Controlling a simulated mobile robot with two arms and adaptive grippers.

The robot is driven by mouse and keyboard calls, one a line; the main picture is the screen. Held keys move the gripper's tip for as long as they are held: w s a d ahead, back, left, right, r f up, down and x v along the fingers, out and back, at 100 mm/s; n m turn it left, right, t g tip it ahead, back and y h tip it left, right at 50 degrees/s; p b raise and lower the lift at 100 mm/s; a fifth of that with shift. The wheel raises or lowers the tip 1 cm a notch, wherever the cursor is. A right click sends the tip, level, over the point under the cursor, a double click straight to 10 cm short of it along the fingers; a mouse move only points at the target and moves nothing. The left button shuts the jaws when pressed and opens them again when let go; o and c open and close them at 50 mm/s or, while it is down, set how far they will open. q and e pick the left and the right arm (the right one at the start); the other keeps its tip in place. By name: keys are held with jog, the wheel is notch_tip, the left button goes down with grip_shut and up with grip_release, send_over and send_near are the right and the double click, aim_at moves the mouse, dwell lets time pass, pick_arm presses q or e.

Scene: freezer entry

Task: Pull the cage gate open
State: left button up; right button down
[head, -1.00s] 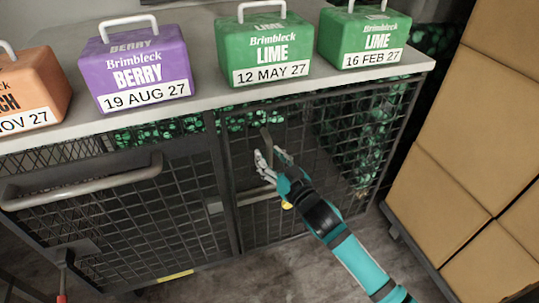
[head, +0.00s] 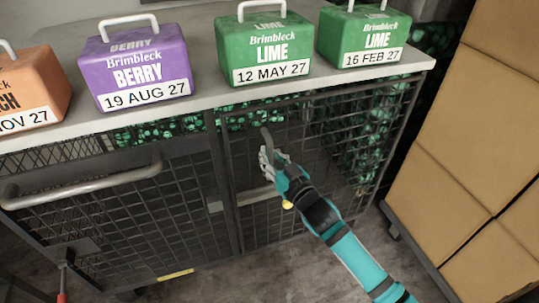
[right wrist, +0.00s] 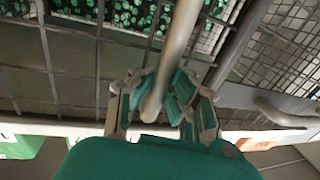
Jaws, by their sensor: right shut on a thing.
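The cage gate (head: 340,170) is a dark wire-mesh panel in a metal frame under the counter, right of centre in the head view. It looks closed, in line with the front of the cage. A grey upright handle (head: 267,137) is on the left part of the gate. My right gripper (head: 268,156) is shut on that handle, and its fingers hide the handle's lower part. In the right wrist view the handle (right wrist: 180,40) runs down between the fingers (right wrist: 165,95). My left gripper is not in view.
On the counter (head: 200,98) stand a purple box (head: 135,75), a green box (head: 264,55), another green box (head: 362,42) and an orange box. Brown cartons (head: 480,150) are stacked at the right. A mesh panel with a horizontal bar (head: 90,185) is at the left. Floor shows in front.

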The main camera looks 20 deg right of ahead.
dwell(0.3)
jog(key=c, duration=2)
grip_release()
jog(key=shift+n+g+y, duration=0.3)
jog(key=shift+n+y, duration=0.4)
jog(key=shift+y, duration=0.2)
jog(key=v, duration=0.2)
jog(key=p+v, duration=0.1)
jog(key=v, duration=0.2)
jog(key=shift+s+a, duration=0.2)
jog(key=shift+s, duration=0.2)
jog(key=shift+o, duration=1.4)
jog(key=shift+s+r, duration=0.1)
jog(key=shift+o, duration=2.4)
jog(key=shift+w+a, duration=0.1)
jog(key=shift+w, duration=0.15)
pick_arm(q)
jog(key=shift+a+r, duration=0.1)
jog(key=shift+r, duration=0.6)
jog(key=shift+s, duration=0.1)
pick_arm(e)
jog(key=shift+s, duration=0.1)
jog(key=v, duration=1.2)
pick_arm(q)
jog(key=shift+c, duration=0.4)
